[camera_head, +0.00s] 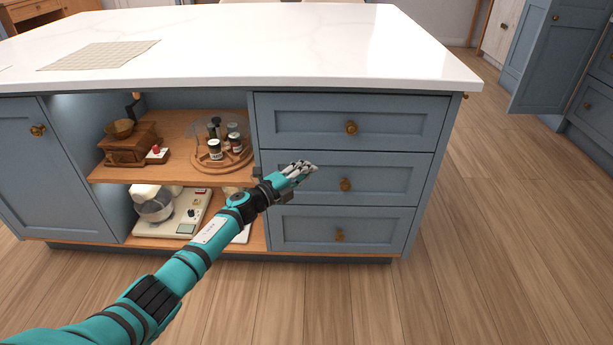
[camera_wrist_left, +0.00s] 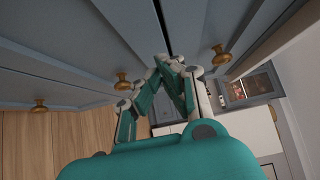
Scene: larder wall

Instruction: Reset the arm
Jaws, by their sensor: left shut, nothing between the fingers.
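My left arm comes in from the lower left in the head view. Its left gripper (camera_head: 303,170) is in front of the middle drawer (camera_head: 337,178) of the blue island, near that drawer's left part. The gripper is shut and empty. In the left wrist view the left gripper (camera_wrist_left: 163,62) shows with its fingertips together, in front of the blue drawer fronts and several brass knobs. I cannot tell whether the fingers touch the drawer front. My right gripper is not in view.
The island has a white top (camera_head: 290,45) with a woven mat (camera_head: 100,55). Its open shelf (camera_head: 165,181) holds a coffee grinder (camera_head: 130,145), a round rack with jars (camera_head: 222,150) and, below, a white appliance (camera_head: 155,205). Clear wooden floor (camera_head: 500,230) lies to the right.

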